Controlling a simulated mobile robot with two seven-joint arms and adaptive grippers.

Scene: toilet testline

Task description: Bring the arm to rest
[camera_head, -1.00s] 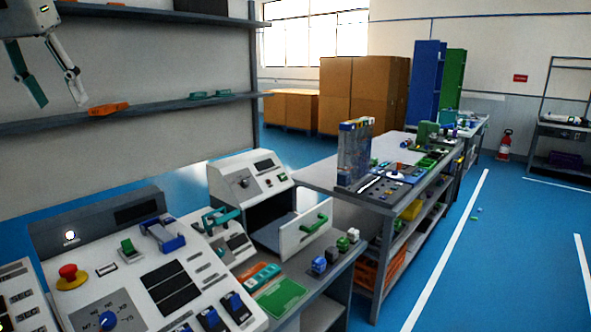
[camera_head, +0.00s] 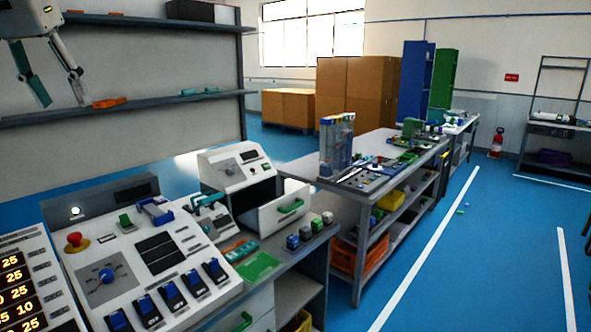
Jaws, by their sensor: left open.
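My left gripper (camera_head: 60,90) hangs at the upper left of the head view, in front of the wall shelves. Its two fingers are spread apart with nothing between them. The orange part (camera_head: 109,103) on the lower shelf shows just right of the fingertips. My right gripper is not in view.
A control panel (camera_head: 138,292) with a red button (camera_head: 75,241) fills the lower left. Beside it stands a white machine with an open drawer (camera_head: 284,208). A workbench (camera_head: 306,173) with parts stands further back.

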